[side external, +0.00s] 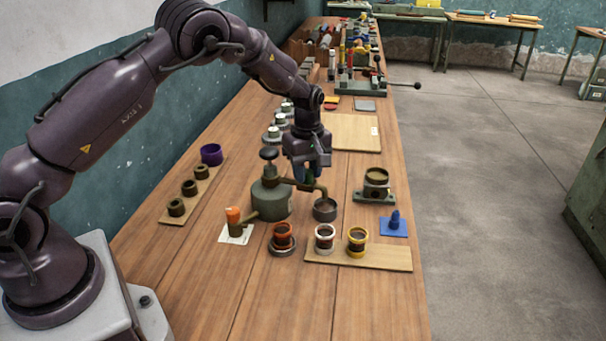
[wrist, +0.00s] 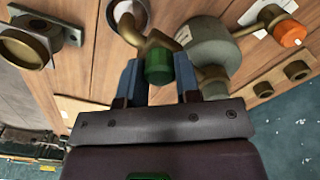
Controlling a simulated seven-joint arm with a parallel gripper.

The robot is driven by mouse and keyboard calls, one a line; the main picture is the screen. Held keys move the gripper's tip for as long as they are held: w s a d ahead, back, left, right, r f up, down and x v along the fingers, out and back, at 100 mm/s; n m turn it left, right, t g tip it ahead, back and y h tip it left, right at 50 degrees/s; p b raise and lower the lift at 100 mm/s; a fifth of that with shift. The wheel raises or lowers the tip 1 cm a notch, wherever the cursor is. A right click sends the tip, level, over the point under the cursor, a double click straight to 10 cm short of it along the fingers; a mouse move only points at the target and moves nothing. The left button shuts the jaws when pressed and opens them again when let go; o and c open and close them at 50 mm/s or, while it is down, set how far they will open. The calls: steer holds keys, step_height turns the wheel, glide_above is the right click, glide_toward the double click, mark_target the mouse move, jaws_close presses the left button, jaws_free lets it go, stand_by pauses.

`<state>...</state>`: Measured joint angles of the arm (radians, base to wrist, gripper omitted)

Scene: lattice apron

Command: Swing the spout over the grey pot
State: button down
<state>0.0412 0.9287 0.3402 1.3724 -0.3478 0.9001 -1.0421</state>
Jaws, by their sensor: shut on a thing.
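A grey-green tank (side external: 270,200) with a black knob on top stands mid-bench. Its brass spout (side external: 305,185) reaches right, and its bent end shows just above the grey pot (side external: 325,210). From this angle I cannot tell whether the end is centred over the pot. My gripper (side external: 307,174) points down at the spout. In the wrist view my gripper (wrist: 158,78) has its two blue fingers shut on the spout's green handle (wrist: 158,64).
A block with a brass cup (side external: 376,180) stands right of the pot. White- and yellow-ringed jars sit on a board (side external: 385,257) in front, beside a red-ringed jar (side external: 282,240). An orange-capped piece (side external: 234,220) stands left of the tank. Bare bench (side external: 300,300) lies in front.

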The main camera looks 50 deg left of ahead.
mark_target(308, 170)
steer(key=shift+w+a+n, duration=0.4)
steer(key=shift+w+n, duration=0.15)
steer(key=shift+n, duration=0.25)
steer(key=c, duration=0.8)
jaws_free()
step_height(308, 170, up, 13)
